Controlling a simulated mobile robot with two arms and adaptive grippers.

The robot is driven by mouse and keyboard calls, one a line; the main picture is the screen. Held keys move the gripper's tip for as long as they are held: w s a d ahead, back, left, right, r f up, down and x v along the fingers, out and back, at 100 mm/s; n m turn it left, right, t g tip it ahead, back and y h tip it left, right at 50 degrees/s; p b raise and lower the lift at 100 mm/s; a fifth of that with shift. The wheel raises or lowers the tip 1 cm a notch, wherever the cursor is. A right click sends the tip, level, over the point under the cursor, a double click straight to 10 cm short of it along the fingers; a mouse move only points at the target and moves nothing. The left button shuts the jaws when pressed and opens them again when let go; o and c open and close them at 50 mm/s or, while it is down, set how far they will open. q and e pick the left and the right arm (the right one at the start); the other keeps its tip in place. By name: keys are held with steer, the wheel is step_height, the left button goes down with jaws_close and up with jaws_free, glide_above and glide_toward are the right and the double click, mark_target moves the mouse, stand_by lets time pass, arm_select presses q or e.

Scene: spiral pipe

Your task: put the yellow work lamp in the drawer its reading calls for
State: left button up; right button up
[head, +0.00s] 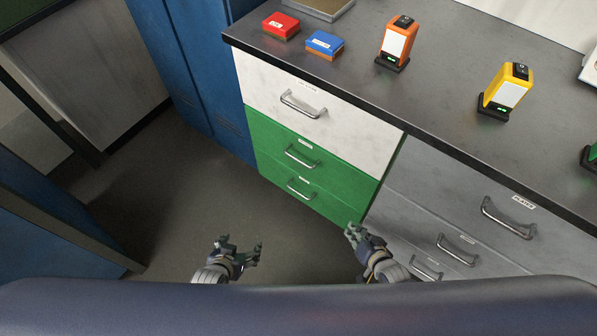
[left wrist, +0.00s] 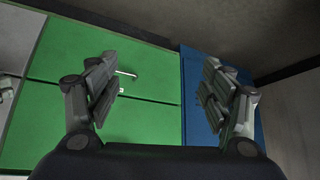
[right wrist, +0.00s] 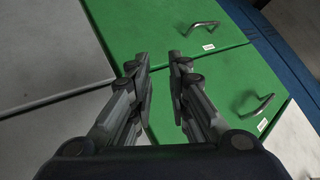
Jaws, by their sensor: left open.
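My left gripper (head: 240,248) is open and empty, low in front of the cabinets. My right gripper (head: 364,236) is partly open and empty before the green drawers, well below the lamp.
An orange lamp (head: 396,42) on a base, a red box (head: 281,25) and a blue box (head: 325,44) stand on the dark counter (head: 440,70). A green item (head: 591,155) is cut off at the right edge. A blue cabinet (head: 190,70) stands left; floor (head: 190,200) is clear.

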steer(key=w+a+r+m+t+y+b, duration=0.2)
steer(key=w+a+b, duration=0.2)
steer(key=w+b, duration=0.25)
arm_select(q)
steer(key=w+d+r+t+h+b, duration=0.1)
steer(key=w+d+r+t+b, duration=0.1)
steer(key=w+r+t+b, duration=0.55)
arm_select(e)
steer(key=m+t+y+b, duration=0.4)
steer(key=y+b, duration=0.1)
glide_toward(301, 161)
steer(key=x, duration=0.3)
steer(key=b+x, duration=0.1)
steer(key=x, duration=0.2)
steer(key=b+x, duration=0.1)
steer(key=x, duration=0.2)
steer(key=shift+w+f, duration=0.1)
steer(key=shift+f, duration=0.2)
arm_select(q)
step_height(301, 161, up, 22)
steer(key=d+t+h, duration=0.2)
steer(key=t+h, duration=0.1)
steer(key=t, duration=0.3)
steer(key=shift+w+r, duration=0.15)
steer(key=shift+w, duration=0.15)
arm_select(e)
steer(key=shift+w+a+r, duration=0.1)
steer(key=shift+w+a, duration=0.15)
steer(key=shift+w, duration=0.15)
